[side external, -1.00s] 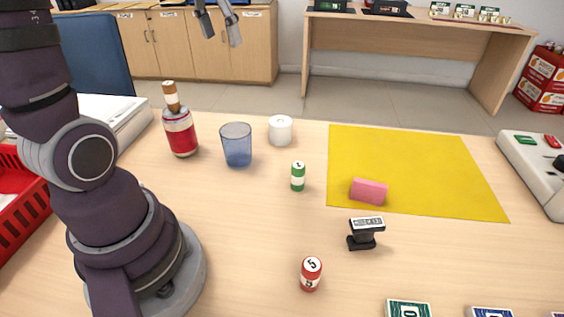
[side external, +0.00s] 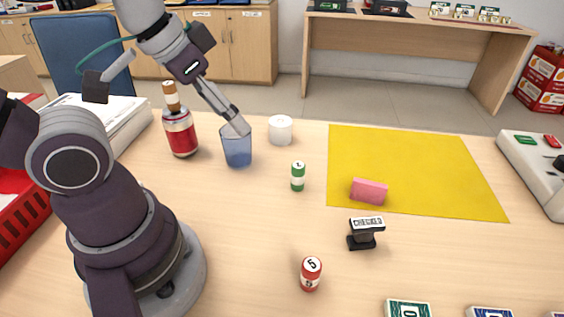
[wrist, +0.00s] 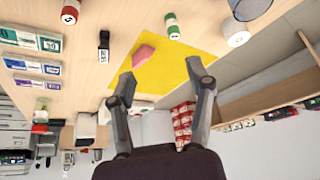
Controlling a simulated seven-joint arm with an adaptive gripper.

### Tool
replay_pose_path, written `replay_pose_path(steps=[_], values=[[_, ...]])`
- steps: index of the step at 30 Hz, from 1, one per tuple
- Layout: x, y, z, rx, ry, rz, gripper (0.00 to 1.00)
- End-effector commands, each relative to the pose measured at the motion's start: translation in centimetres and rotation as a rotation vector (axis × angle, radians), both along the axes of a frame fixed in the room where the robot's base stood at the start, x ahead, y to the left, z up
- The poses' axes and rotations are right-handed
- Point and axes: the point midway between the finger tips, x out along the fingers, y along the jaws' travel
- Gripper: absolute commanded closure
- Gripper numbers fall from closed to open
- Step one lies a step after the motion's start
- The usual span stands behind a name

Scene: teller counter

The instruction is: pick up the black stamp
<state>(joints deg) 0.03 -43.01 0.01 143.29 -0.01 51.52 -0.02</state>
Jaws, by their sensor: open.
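The black stamp (side external: 362,235) stands upright on the counter near its middle front, with a pale printed label on top. It also shows in the wrist view (wrist: 104,46), left of the pink block. My gripper (side external: 240,126) is open and empty at the back left, in front of the blue cup's rim in the side view. I cannot tell its height above the cup. In the wrist view my two fingers (wrist: 160,72) are spread apart, with the stamp beyond them to the upper left. Nothing hides the stamp.
A pink block (side external: 368,191) lies on a yellow mat (side external: 420,160).

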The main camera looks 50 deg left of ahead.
Motion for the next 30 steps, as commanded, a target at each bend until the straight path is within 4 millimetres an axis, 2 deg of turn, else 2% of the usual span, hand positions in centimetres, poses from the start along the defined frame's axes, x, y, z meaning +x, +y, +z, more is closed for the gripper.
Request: replay_pose_path(steps=[13, 15, 23, 26, 30], values=[[0.0, 0.0, 0.0, 0.0, 0.001, 0.0, 0.46], [0.0, 0.0, 0.0, 0.0, 0.001, 0.0, 0.41], [0.1, -0.1, 0.0, 0.001, 0.002, -0.006, 0.41], [1.7, -1.1, -0.1, 0.01, 0.022, -0.072, 0.41], [6.1, -4.8, -1.6, 0.029, 0.058, -0.261, 0.41]])
